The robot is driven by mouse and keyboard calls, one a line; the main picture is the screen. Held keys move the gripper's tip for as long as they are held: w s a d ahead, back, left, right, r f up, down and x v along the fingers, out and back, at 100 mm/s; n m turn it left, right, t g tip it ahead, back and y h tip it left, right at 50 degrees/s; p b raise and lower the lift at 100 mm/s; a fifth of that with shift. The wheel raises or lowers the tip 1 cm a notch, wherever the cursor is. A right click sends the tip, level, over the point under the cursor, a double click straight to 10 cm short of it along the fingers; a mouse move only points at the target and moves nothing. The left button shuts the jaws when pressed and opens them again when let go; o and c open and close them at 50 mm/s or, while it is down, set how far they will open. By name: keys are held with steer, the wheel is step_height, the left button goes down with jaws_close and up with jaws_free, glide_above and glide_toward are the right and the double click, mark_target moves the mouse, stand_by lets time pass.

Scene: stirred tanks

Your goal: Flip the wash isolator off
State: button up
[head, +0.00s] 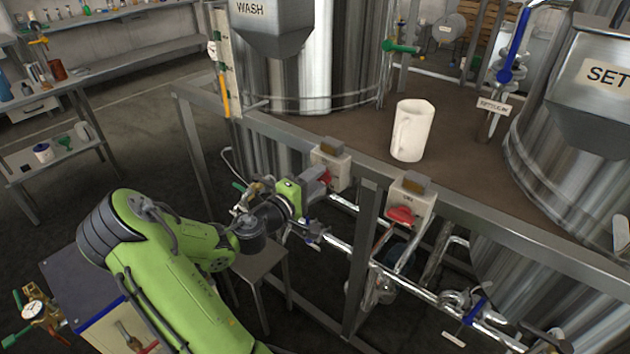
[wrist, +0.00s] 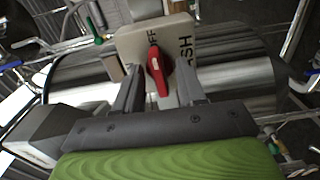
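The wash isolator is a pale box (head: 331,162) on the frame rail below the WASH tank. It also shows in the wrist view (wrist: 183,45), with "SH" and part of "OFF" readable. Its red handle (wrist: 158,72) lies lengthwise between my fingers, one end near the "OFF" lettering. My gripper (wrist: 159,88) is open, with a finger on each side of the handle and visible gaps. In the head view my gripper (head: 316,184) is right at the box front, partly hiding the handle (head: 325,178). Contact cannot be told.
A second isolator box (head: 411,196) with a red handle (head: 401,215) is on the same rail to the right. A white mug (head: 411,130) stands on the brown deck. Pipes (head: 420,285) and a frame post (head: 362,255) are below and right of my gripper.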

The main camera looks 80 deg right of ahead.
steer(key=p+v, duration=0.1)
steer(key=v, duration=1.4)
steer(key=shift+w+a, duration=0.25)
steer(key=shift+a, duration=0.1)
steer(key=w+a+f+m+t+y+p, duration=0.1)
steer(key=w+a+m+t+y+p, duration=0.3)
steer(key=a+y, duration=0.75)
steer(key=s+a+r+n+t+y+p, duration=0.2)
steer(key=a+r+n+t+y+p, duration=0.3)
steer(key=a+r, duration=1.1)
steer(key=a+n+t, duration=0.3)
steer(key=shift+r+n+t, duration=0.2)
steer(key=shift+n+t, duration=0.1)
steer(key=shift+n, duration=0.1)
